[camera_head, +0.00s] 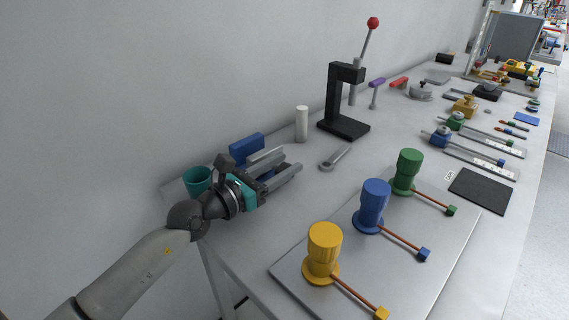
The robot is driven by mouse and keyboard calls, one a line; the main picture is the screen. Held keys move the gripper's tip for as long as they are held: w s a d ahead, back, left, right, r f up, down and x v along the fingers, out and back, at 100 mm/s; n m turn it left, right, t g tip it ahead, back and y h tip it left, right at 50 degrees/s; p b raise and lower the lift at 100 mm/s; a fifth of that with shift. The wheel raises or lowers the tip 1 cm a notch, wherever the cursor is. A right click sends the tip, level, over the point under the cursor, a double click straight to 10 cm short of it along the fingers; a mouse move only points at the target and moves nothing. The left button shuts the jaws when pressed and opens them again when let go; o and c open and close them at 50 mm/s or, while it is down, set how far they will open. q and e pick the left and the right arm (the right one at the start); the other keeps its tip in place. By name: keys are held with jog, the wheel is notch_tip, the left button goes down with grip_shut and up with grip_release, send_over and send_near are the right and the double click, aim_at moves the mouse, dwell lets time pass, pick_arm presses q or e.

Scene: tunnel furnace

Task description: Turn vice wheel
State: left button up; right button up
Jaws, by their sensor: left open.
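A blue block-shaped body (247,147) stands near the wall at the near left of the bench; it looks like part of the vice, but my left gripper covers much of that area. I cannot make out a wheel on it. My left gripper (290,162) is open, with its two grey fingers apart and pointing right, just in front of the blue body. Nothing shows between the fingers. I cannot tell whether the gripper touches the blue body. My right gripper is out of view.
A teal cup (198,180) stands close to my left wrist. A white cylinder (302,124), a wrench (335,159) and a black press (343,126) lie beyond the fingers. Yellow (323,250), blue (373,203) and green (407,170) posts with levers stand on a grey plate at the front.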

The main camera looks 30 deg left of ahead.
pick_arm(q)
jog(key=shift+w+d, duration=0.1)
jog(key=shift+w, duration=0.2)
grip_shut()
dwell(0.5)
